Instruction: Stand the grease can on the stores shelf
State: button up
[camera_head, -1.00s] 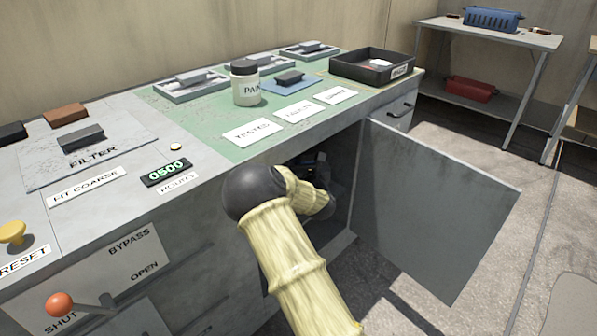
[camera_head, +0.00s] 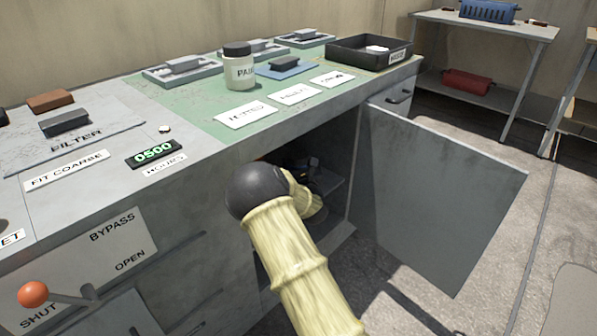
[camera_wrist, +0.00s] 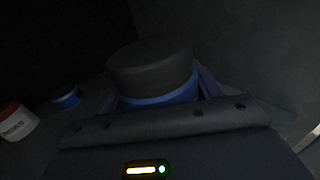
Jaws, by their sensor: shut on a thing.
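My gripper (camera_wrist: 160,92) is inside the dark open cupboard under the bench. Its fingers are shut on the sides of a blue can with a wide dark lid (camera_wrist: 153,66), in the wrist view. No label shows on this can, so I cannot read whether it is the grease can. In the head view my gripper (camera_head: 310,180) is a dark shape behind my arm, and the can is hidden. A grey two-level shelf unit (camera_head: 487,28) stands at the back right; no name shows on it.
Inside the cupboard are a small blue container (camera_wrist: 66,97) and a white jar with a red lid (camera_wrist: 16,122). The cupboard door (camera_head: 435,195) stands open to the right. A paint jar (camera_head: 239,70) and black tray (camera_head: 369,52) are on the bench. A red box (camera_head: 467,82) occupies the lower shelf.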

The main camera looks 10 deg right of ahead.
jog(key=shift+w+a+f, duration=0.15)
jog(key=shift+a+f, duration=0.05)
jog(key=shift+f, duration=0.15)
jog(key=shift+w+d+r, duration=0.1)
jog(key=o, duration=1.2)
jog(key=shift+s+p, duration=0.5)
jog(key=shift+s, duration=0.1)
jog(key=s+p, duration=0.5)
jog(key=s, duration=0.6)
